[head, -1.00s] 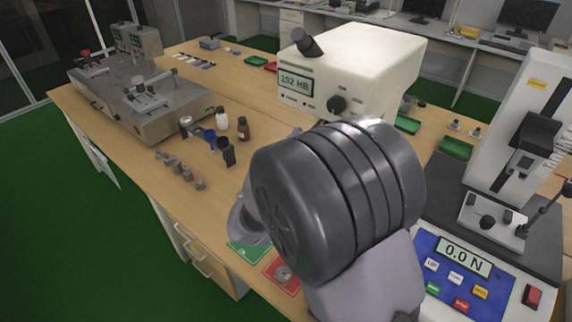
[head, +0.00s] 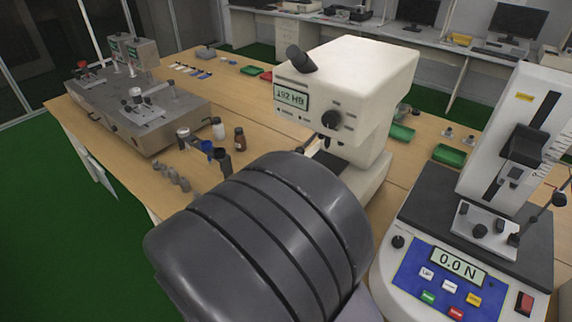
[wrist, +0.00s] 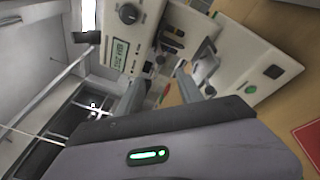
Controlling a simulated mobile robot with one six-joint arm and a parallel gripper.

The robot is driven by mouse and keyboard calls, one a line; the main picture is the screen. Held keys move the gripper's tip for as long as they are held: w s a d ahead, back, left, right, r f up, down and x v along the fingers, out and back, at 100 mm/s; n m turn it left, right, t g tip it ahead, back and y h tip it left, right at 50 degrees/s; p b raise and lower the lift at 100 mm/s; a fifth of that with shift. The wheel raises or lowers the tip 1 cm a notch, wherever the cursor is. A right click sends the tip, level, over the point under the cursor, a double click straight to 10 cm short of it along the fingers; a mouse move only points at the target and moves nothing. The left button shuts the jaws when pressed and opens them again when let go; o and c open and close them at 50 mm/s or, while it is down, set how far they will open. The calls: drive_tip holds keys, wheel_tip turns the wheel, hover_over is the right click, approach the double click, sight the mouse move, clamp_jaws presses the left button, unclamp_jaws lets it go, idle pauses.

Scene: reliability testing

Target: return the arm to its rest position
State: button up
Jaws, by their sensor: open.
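My arm's large dark joint fills the lower middle of the head view and hides most of what lies beyond it. My gripper (wrist: 158,90) shows in the wrist view with its two grey fingers apart and nothing between them. Past the fingers stands the white hardness tester (wrist: 140,30), which appears turned on its side there. In the head view the hardness tester (head: 345,85) stands upright on the bench behind my arm, its display reading 192 HB. My gripper is hidden behind the arm in the head view.
A force tester (head: 480,240) reading 0.0 N stands close at the right. Small bottles (head: 218,128) and grey pieces (head: 172,175) stand left of my arm. A grey machine (head: 140,110) is farther left. A red mat (wrist: 311,136) shows in the wrist view. Green floor lies left.

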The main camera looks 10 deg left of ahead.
drive_tip(key=s+d+r+m+g+h, duration=0.15)
drive_tip(key=d+m+g+h, duration=0.3)
drive_tip(key=d, duration=0.65)
drive_tip(key=s+d+r+m+g+h, duration=0.1)
drive_tip(key=s+d+m+g+h, duration=0.35)
drive_tip(key=d, duration=0.75)
drive_tip(key=s+d+f+m+g+y, duration=0.3)
drive_tip(key=s+d+m+g+y, duration=0.3)
drive_tip(key=s+m, duration=0.3)
drive_tip(key=s+a+r+m+t+y+b, duration=0.1)
drive_tip(key=s+a+r+m+t+y, duration=0.2)
drive_tip(key=a+m+y, duration=0.4)
drive_tip(key=shift+s+a+r+m+y, duration=0.15)
drive_tip(key=shift+s+r+m+y, duration=0.35)
drive_tip(key=shift+m+y, duration=0.5)
